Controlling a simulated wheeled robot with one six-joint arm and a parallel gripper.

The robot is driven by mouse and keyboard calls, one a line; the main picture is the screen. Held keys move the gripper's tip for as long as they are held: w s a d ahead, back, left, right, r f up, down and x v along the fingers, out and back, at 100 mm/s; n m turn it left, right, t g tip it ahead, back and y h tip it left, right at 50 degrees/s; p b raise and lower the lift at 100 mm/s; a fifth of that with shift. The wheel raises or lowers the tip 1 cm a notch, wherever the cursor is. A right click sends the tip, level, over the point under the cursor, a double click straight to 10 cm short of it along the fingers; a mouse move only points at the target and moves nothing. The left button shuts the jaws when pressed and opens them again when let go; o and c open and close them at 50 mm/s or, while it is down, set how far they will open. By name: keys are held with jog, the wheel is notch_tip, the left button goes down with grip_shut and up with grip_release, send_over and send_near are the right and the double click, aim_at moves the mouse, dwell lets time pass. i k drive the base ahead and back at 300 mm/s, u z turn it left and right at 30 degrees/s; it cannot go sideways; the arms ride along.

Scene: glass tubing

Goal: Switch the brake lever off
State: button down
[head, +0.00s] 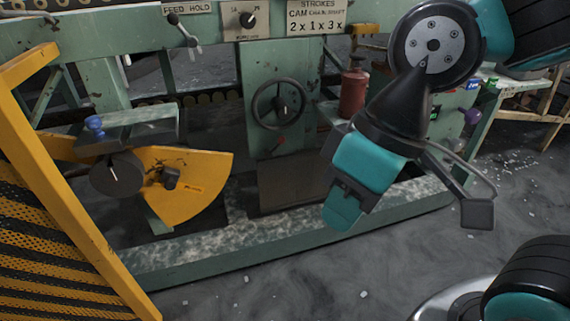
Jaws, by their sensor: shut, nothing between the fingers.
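No label reading "brake" is legible, so I cannot tell which control is the brake lever. Candidates on the green machine are a small dark lever (184,30) by the FEED HOLD plate, a blue knob (95,126) at left, a black knob (171,178) on the yellow sector plate (200,187), and a purple knob (472,116) at right. My gripper (343,214), teal and black, hangs in front of the machine's right half, pointing down. It is shut and empty, apart from all these controls.
A yellow perforated guard (60,230) stands at left. A dark handwheel (279,104) and a red cylinder (353,92) sit on the machine's middle. The green base rail (260,243) runs along the floor. The grey floor (300,285) in front is open, with small scattered scraps.

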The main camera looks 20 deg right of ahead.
aim_at(268, 153)
jog(key=u, duration=0.05)
jog(key=k, duration=0.75)
jog(key=z, duration=0.85)
jog(key=i, duration=1.35)
jog(key=u, duration=0.8)
jog(key=i, duration=0.75)
jog(key=u, duration=0.05)
